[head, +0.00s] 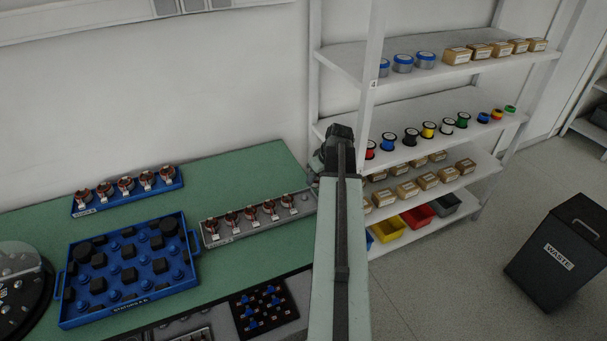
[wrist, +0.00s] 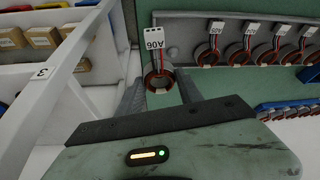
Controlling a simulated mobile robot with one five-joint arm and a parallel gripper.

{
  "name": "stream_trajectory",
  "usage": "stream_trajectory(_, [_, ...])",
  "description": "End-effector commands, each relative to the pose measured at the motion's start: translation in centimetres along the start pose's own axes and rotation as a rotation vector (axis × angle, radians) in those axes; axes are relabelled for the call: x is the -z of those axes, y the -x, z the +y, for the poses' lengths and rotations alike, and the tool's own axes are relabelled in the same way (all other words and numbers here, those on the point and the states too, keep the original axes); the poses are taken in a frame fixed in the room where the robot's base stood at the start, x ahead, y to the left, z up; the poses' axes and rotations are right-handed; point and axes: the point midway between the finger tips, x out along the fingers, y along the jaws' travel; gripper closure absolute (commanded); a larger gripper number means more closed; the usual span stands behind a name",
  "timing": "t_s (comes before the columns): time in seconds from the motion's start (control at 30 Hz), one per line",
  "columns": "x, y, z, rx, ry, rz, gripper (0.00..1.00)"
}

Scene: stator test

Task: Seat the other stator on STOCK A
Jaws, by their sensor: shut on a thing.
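My gripper (wrist: 160,88) is shut on a copper-wound stator ring (wrist: 159,80) with a white tag reading A06. The held stator is beside the empty end of a grey rack (wrist: 188,45) in the wrist view; its height above the table is unclear. The grey rack also shows in the head view (head: 232,233), with several tagged stators in a row and a bare spot at its right end. A blue rack (head: 126,199) behind it holds several more stators. Their labels are too small to read. My arm hides the gripper and held stator in the head view.
A blue tray (head: 128,306) with pegs and dark blocks stands at front left, beside a black round fixture (head: 30,300). A dark peg board (head: 264,310) lies in front. White shelving (head: 345,60) stands close right of the bench; a waste bin (head: 560,255) is on the floor.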

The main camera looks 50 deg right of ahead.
Motion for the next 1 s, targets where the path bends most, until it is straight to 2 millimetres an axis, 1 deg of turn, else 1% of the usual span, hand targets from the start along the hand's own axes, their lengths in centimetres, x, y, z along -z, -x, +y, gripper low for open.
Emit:
stream_trajectory(0.03, [1.2,-0.1,-1.3,0.006,0.014,0.0,1.0])
stream_trajectory(0.1, [2.2,-0.3,-2.5,0.01,0.026,0.001,1.0])
stream_trajectory(0.2, [2.7,-0.5,-3.2,0.012,0.031,0.001,1.0])
stream_trajectory(0.37, [2.6,-0.8,-3.2,0.013,0.03,0.001,1.0])
stream_trajectory(0.47, [2.4,-1.2,-3.2,0.013,0.031,0.001,1.0])
stream_trajectory(0.8, [1.1,-4.4,-3.2,0.013,0.031,0.001,1.0])
stream_trajectory(0.9, [0.9,-5.0,-3.2,0.013,0.031,0.001,1.0])
stream_trajectory(1.0, [0.8,-5.2,-3.2,0.013,0.031,0.001,1.0])
